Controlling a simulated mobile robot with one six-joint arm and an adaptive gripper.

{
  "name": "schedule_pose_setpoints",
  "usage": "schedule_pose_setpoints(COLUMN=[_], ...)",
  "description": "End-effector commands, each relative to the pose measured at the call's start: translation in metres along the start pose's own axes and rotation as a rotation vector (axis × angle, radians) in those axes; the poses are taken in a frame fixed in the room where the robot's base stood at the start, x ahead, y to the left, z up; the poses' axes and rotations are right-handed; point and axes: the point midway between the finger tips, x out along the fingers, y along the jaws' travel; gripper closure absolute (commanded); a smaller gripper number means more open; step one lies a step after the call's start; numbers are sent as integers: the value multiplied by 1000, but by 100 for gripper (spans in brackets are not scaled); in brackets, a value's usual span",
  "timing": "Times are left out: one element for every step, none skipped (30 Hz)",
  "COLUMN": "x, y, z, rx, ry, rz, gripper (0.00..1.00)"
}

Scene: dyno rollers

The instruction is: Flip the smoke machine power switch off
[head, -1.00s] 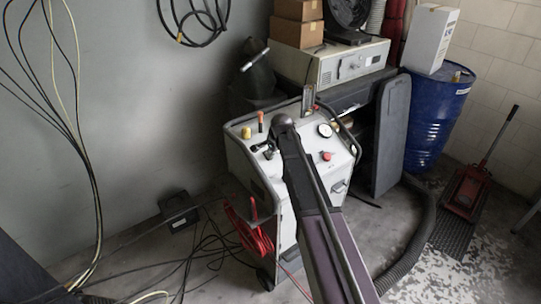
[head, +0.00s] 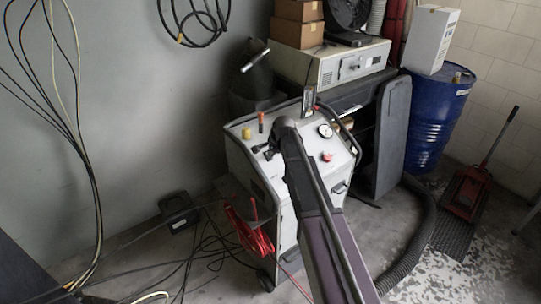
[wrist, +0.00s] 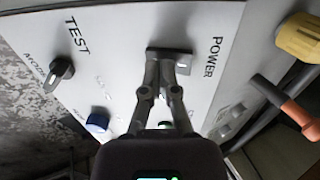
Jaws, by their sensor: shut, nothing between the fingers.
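The smoke machine (head: 240,165) is a white wheeled cabinet with a sloped control panel. In the wrist view the panel (wrist: 120,40) carries a POWER label (wrist: 212,57) beside a dark bracket-like power switch part (wrist: 183,58). My gripper (wrist: 168,62) is shut and empty, its fingertips over the power switch. They hide part of it, so I cannot tell its position or whether they touch it. A TEST knob (wrist: 60,72) and a blue button (wrist: 98,122) sit to the left. In the head view my arm covers part of the panel.
A yellow cap (wrist: 300,38) and an orange-handled lever (wrist: 297,110) stand at the right of the wrist view. A gauge (head: 325,130) and red button (head: 327,157) are on the panel. Cables lie on the floor.

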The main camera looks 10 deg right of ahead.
Motion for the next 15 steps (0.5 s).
schedule_pose_setpoints(x=[-4, -5, -6, -7, -8, -8, -9, -9, -9, -9, -9, -9, -9, -9, -9], y=[-2, -2, -2, -3, -3, -4, -4, -4, -4, -4, -4, -4, -4, -4, -4], z=[0, 0, 0, 0, 0, 0, 0, 0, 0, 0, 0, 0, 0, 0, 0], rx=[0, 0, 0, 0, 0, 0, 0, 0, 0, 0, 0, 0, 0, 0, 0], ry=[0, 0, 0, 0, 0, 0, 0, 0, 0, 0, 0, 0, 0, 0, 0], rz=[0, 0, 0, 0, 0, 0, 0, 0, 0, 0, 0, 0, 0, 0, 0], gripper=[100, 100, 100, 100, 100, 100, 100, 100, 100, 100, 100, 100, 100, 100, 100])
